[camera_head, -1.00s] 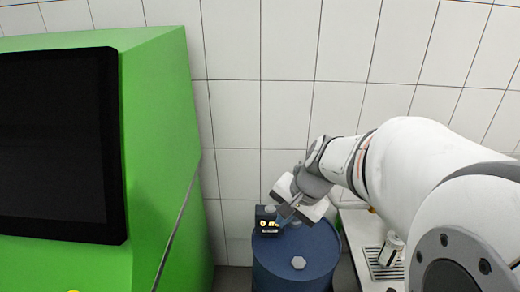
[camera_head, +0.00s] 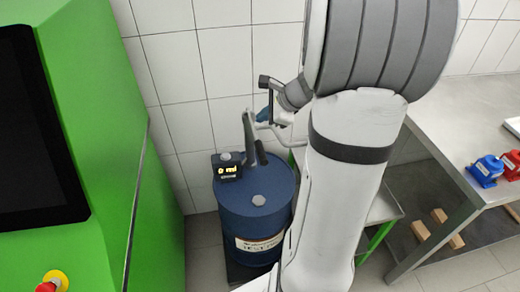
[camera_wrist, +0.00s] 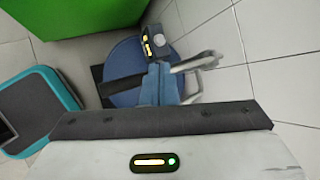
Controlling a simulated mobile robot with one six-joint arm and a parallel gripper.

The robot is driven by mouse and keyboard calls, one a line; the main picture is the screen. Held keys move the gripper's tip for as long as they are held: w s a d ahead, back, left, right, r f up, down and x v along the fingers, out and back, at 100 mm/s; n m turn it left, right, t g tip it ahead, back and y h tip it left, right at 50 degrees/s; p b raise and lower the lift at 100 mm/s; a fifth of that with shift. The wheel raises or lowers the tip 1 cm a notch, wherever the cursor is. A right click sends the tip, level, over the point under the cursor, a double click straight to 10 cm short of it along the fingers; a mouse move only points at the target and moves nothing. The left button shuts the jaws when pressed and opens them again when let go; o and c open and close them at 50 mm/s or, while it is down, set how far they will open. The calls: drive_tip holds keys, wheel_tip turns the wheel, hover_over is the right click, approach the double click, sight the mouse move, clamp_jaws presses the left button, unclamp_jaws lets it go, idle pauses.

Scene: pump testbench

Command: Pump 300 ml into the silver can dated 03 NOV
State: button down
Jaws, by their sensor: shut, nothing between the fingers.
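A blue drum (camera_head: 250,212) with a light label stands on the floor by the tiled wall. On its top is a dark pump unit (camera_head: 227,167) whose yellow display reads 0 ml. A grey spout or post (camera_head: 249,132) and a dark bar (camera_head: 261,153) rise beside it. My gripper (camera_head: 264,114) is above the drum, close to the post's upper end. In the wrist view its blue fingers (camera_wrist: 158,72) are shut and empty over the drum (camera_wrist: 125,65), beside the pale spout (camera_wrist: 203,62); contact cannot be told. No silver can shows; my arm hides part of the stand.
A green cabinet (camera_head: 110,170) with a dark screen and a red button (camera_head: 51,283) stands at left. At right, a metal bench (camera_head: 455,125) carries red (camera_head: 486,170) and blue (camera_head: 513,163) items. Wooden blocks (camera_head: 440,215) lie on its lower shelf.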

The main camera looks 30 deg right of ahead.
drive_tip(key=f+b, duration=0.4)
drive_tip(key=f, duration=0.1)
drive_tip(key=f+b, duration=0.2)
drive_tip(key=f, duration=0.1)
drive_tip(key=shift+s+a+f+b, duration=0.15)
drive_tip(key=shift+s+b, duration=0.2)
drive_tip(key=shift+s, duration=0.05)
drive_tip(key=shift+f, duration=0.1)
idle(1.4)
drive_tip(key=shift+s+f+b, duration=0.1)
drive_tip(key=shift+f+b, duration=0.2)
drive_tip(key=shift+b, duration=0.1)
